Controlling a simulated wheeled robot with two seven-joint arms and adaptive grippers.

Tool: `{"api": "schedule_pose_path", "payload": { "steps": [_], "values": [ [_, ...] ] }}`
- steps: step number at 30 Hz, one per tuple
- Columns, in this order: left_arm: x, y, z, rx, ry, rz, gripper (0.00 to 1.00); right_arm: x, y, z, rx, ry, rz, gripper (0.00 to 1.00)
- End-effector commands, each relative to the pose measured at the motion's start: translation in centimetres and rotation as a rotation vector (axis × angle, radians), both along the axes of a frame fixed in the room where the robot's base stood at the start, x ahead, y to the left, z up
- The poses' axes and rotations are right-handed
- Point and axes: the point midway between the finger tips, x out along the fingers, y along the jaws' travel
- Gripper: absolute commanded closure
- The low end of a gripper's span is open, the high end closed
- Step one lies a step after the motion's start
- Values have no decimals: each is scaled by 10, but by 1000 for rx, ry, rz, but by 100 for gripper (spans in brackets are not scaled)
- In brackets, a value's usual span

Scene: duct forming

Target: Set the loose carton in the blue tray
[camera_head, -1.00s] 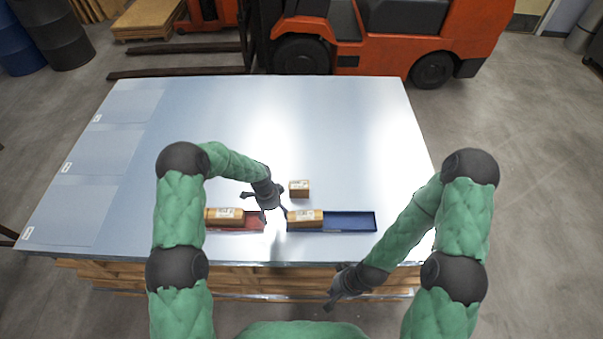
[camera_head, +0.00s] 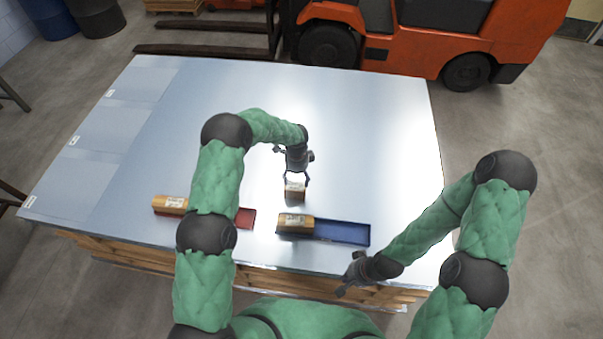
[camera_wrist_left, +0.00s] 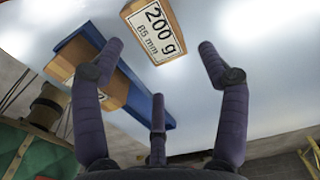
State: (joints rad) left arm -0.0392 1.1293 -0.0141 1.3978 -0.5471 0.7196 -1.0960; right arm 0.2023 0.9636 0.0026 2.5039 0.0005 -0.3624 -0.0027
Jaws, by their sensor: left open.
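The loose carton (camera_head: 295,192) is a small brown box standing on the table behind the blue tray (camera_head: 342,232). In the left wrist view the carton (camera_wrist_left: 153,31) has a label reading 200 g, 85 mm. My left gripper (camera_head: 296,179) is open above the carton, its fingers spread around it. In the left wrist view the carton lies just beyond the spread fingertips. The blue tray holds another brown carton (camera_head: 294,222) at its left end; its right part is empty. My right gripper (camera_head: 352,275) hangs near the table's front edge; its finger opening is unclear.
A red tray (camera_head: 245,218) with a brown carton (camera_head: 171,204) at its left end lies left of the blue tray, partly hidden by my left arm. An orange forklift (camera_head: 425,40) stands behind the table.

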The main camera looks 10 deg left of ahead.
Motion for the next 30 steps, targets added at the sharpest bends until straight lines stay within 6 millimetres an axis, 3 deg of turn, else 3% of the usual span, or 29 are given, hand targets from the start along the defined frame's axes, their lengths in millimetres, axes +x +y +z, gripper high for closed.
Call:
{"api": "schedule_pose_path", "payload": {
  "steps": [12,18,29,30],
  "values": [
    [0,0,-63,0,0,0,26,0,0,-38,0,-1,0,100],
    [-3,-1,-84,-2,6,-1,26,0,0,-54,0,0,0,100],
    [-1,-1,-83,-1,3,-1,26,0,0,-55,0,-1,0,100],
    [-1,-1,-83,-1,3,-1,37,0,0,-55,0,-1,0,100]
  ]
}}
